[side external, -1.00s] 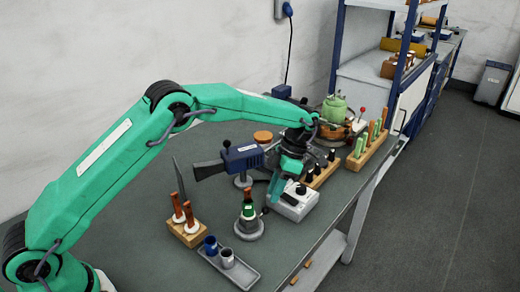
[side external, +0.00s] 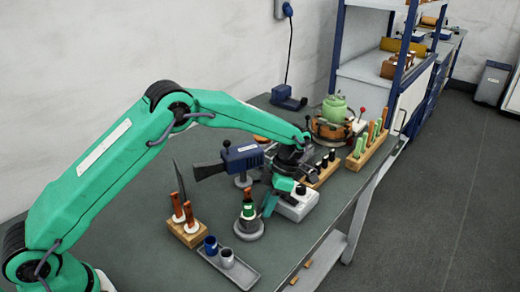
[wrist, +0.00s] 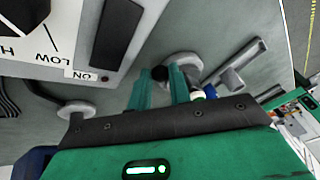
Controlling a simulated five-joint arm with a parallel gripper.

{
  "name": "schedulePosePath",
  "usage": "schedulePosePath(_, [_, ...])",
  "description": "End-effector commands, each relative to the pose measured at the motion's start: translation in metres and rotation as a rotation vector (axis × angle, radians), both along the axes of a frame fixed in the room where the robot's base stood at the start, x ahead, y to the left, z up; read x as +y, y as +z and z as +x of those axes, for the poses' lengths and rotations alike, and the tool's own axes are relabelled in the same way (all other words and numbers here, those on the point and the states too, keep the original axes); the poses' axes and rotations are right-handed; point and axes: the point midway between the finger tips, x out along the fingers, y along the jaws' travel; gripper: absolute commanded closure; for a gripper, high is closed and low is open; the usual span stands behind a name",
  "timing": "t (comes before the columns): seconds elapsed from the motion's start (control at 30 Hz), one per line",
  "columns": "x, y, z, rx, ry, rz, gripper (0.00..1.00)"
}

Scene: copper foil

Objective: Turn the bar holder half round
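My gripper (side external: 268,207) is just to the right of the holder, pointing down and tilted. In the wrist view my gripper (wrist: 160,88) has its two green fingers apart, with the knob in the gap as seen from there. I cannot tell whether they touch it. The fingers partly hide the base.
A white control box (side external: 297,204) stands close right of my gripper. A blue heat tool (side external: 242,157) is behind. The bench's right edge is near.

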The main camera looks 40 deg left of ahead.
Motion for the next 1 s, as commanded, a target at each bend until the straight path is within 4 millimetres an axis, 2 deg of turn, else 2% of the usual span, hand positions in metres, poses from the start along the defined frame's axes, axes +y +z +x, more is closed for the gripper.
schedulePosePath(0.43, [-0.0092,0.0005,-0.0028,0.009,-0.115,-0.044,1.0])
schedulePosePath(0.7, [-0.0094,0.0006,-0.0028,0.008,-0.119,-0.045,1.0])
schedulePosePath(0.73, [-0.0094,0.0006,-0.0028,0.008,-0.119,-0.045,0.74])
schedulePosePath(0.77, [-0.0094,0.0006,-0.0028,0.008,-0.119,-0.045,0.72])
schedulePosePath(1.0, [-0.0092,0.0005,-0.0025,0.007,-0.118,-0.045,0.72])
